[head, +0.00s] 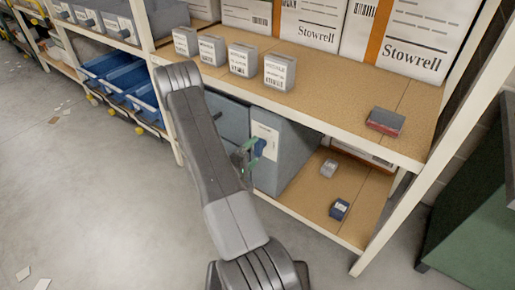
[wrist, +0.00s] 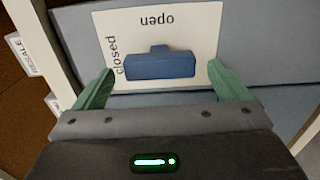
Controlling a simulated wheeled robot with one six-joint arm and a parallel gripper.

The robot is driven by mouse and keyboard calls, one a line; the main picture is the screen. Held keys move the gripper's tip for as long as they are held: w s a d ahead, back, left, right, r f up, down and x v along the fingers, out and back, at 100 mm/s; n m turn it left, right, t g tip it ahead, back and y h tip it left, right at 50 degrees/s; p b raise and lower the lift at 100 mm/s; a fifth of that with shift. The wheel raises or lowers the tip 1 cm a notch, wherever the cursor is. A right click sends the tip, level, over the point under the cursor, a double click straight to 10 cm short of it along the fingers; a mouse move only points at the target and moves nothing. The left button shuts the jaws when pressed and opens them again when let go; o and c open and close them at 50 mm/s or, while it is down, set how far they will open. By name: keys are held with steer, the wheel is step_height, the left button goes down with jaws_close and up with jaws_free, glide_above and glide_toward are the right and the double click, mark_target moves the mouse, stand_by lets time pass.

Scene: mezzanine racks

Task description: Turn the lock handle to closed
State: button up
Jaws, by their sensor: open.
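The lock handle (wrist: 160,67) is a blue bar with a short stub on its upper side. In the wrist view the bar lies level, and the stub points toward the word "open" on the white label plate (wrist: 198,28). The word "closed" runs up the plate's left side. My gripper (wrist: 160,70) is open, its green fingers on either side of the bar, with gaps at both ends. In the head view the blue handle (head: 259,147) shows on the front of a grey-blue cabinet (head: 292,150), with my gripper (head: 244,154) close in front, partly hidden by my arm.
The cabinet stands on the lower shelf (head: 318,205) of a rack. Blue bins (head: 115,75) are at left. Rack posts (head: 430,185) flank the bay; the floor (head: 80,180) at left is mostly clear.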

mark_target(256, 149)
steer(key=v, duration=1)
steer(key=x, duration=1.3)
steer(key=shift+w+d, duration=0.2)
steer(key=shift+w, duration=0.15)
steer(key=shift+s, duration=0.1)
